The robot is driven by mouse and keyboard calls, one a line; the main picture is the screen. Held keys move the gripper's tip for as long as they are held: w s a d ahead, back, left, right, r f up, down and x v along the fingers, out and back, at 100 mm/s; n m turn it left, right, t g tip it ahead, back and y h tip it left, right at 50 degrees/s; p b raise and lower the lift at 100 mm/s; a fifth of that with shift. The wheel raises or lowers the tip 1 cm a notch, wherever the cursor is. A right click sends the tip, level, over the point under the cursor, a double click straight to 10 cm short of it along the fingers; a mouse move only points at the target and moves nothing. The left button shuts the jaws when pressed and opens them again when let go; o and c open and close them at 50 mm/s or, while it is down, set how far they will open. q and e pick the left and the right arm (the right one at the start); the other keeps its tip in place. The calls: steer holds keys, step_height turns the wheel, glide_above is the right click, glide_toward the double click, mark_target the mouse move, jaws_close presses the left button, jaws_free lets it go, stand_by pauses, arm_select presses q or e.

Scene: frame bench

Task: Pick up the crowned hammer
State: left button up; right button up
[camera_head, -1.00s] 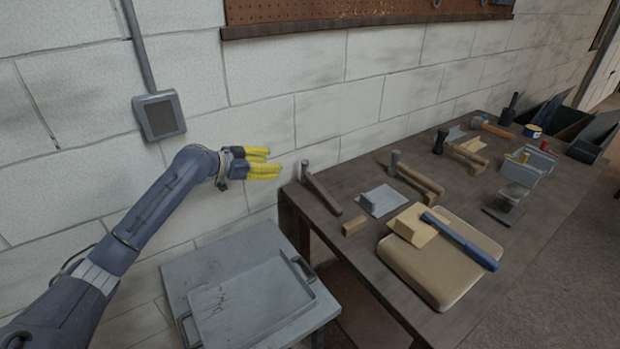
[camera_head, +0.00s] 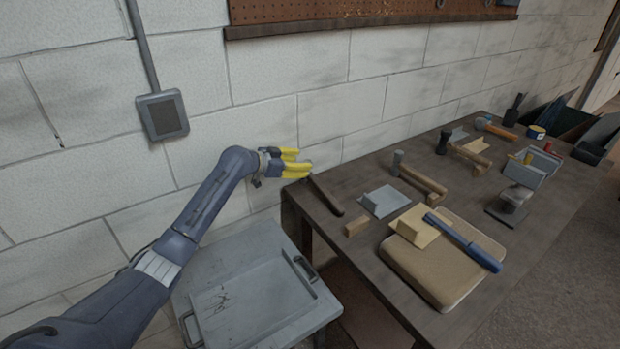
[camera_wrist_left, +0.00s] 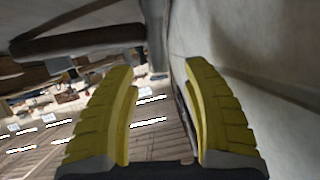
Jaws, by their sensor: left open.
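My left gripper (camera_head: 303,160) is open and empty at the bench's near-left corner. Its yellow fingers stand apart in the left wrist view (camera_wrist_left: 158,80). Beside and below the fingertips lies a hammer with a dark handle (camera_head: 327,196); its head is hidden behind the fingers. Further right lie a wooden-handled hammer (camera_head: 422,180) with a grey head, another hammer (camera_head: 468,155) with a dark head, and a blue-handled tool (camera_head: 463,242) lying across a tan block. I cannot tell for certain which hammer is the crowned one. My right gripper is not in view.
The dark wooden bench (camera_head: 372,265) stands against the white block wall (camera_head: 350,105). A tan board (camera_head: 440,285), a grey plate (camera_head: 385,201) and a small wood block (camera_head: 356,226) lie on it. A grey tray (camera_head: 255,310) sits on a lower surface at left.

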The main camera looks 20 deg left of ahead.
mark_target(305, 162)
arm_select(q)
steer(key=shift+x, duration=1.8)
jaws_close()
